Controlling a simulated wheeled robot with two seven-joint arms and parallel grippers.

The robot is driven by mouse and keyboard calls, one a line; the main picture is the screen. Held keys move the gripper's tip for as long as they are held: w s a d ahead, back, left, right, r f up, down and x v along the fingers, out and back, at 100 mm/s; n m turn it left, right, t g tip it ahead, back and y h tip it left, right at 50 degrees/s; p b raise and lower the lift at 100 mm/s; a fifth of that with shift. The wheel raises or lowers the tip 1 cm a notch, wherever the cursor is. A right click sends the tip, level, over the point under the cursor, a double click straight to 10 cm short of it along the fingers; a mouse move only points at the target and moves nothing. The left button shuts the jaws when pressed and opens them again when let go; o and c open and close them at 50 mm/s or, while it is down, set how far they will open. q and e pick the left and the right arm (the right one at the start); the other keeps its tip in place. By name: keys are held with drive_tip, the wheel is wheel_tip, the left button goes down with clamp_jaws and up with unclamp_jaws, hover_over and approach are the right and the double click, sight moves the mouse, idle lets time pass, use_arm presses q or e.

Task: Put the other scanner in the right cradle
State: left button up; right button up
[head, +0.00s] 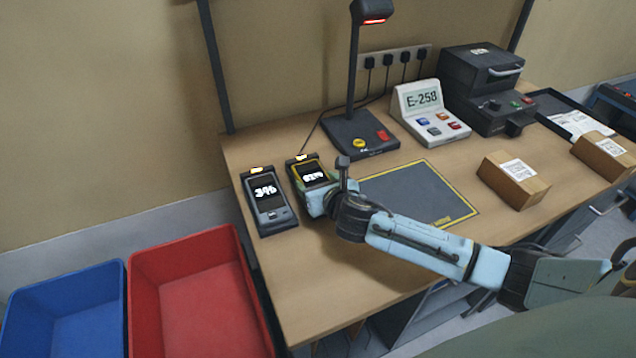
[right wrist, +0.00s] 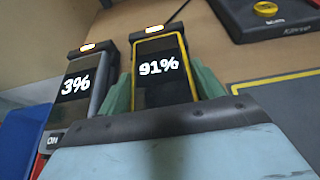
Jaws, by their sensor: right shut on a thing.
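A yellow-edged scanner (head: 314,172) sits at the right cradle (head: 291,166) on the left end of the table. In the right wrist view this scanner (right wrist: 163,75) shows 91% on its screen. My right gripper (head: 318,192) is shut on its sides, with green fingers on both edges. It lies in line with the cradle; whether it is fully seated is hidden by my gripper. A grey scanner (head: 267,200) lies in the left cradle (head: 247,178) and reads 3% in the right wrist view (right wrist: 78,88). My left gripper is out of view.
A red bin (head: 195,300) and a blue bin (head: 62,315) stand left of the table. A lamp stand (head: 360,135), a keypad display (head: 430,113), a black printer (head: 485,85), a dark mat (head: 420,190) and a cardboard box (head: 513,180) are to the right.

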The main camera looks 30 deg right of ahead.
drive_tip(key=shift+s+f, duration=0.25)
drive_tip(key=shift+f, duration=0.4)
drive_tip(key=o, duration=1.3)
drive_tip(key=shift+s+a+f, duration=0.1)
drive_tip(key=shift+f, duration=0.1)
drive_tip(key=shift+c, duration=0.2)
drive_tip(key=shift+r, duration=0.6)
drive_tip(key=v, duration=0.4)
drive_tip(key=p+v, duration=0.1)
drive_tip(key=v, duration=0.2)
drive_tip(key=r+p+v, duration=0.1)
drive_tip(key=v, duration=0.3)
drive_tip(key=shift+s, duration=0.1)
